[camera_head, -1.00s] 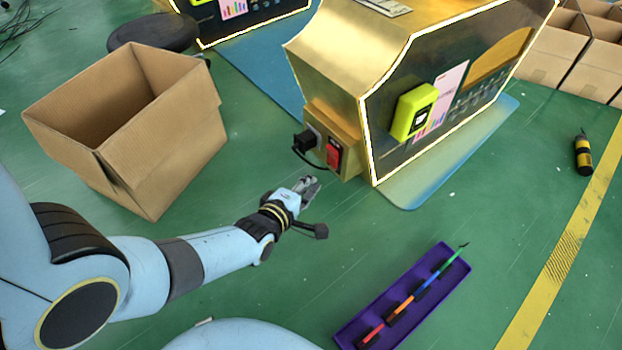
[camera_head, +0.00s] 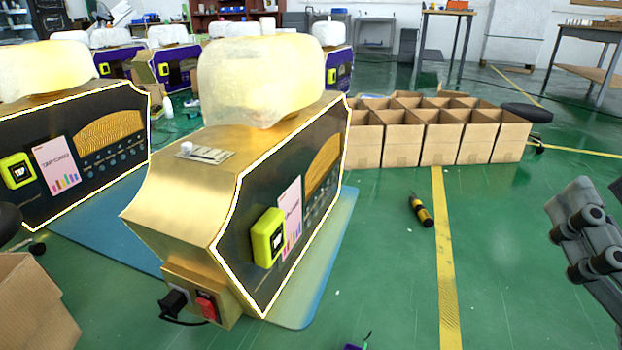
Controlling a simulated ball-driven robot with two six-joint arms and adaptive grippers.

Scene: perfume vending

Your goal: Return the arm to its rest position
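My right gripper (camera_head: 585,225) shows as grey jointed metal parts, raised at the right edge. It is cut off by the frame, so I cannot tell whether its fingers are open or shut. Nothing is seen held in it. It is apart from the gold perfume machine (camera_head: 190,210) in the middle, with free floor between them. My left arm and gripper are out of view.
The machine bears a yellow-green box (camera_head: 268,238) and a red switch (camera_head: 206,307). A similar machine (camera_head: 75,150) stands left. Cardboard boxes (camera_head: 440,140) are behind. A black-yellow tool (camera_head: 421,210) lies on open green floor. An open carton (camera_head: 35,310) is lower left.

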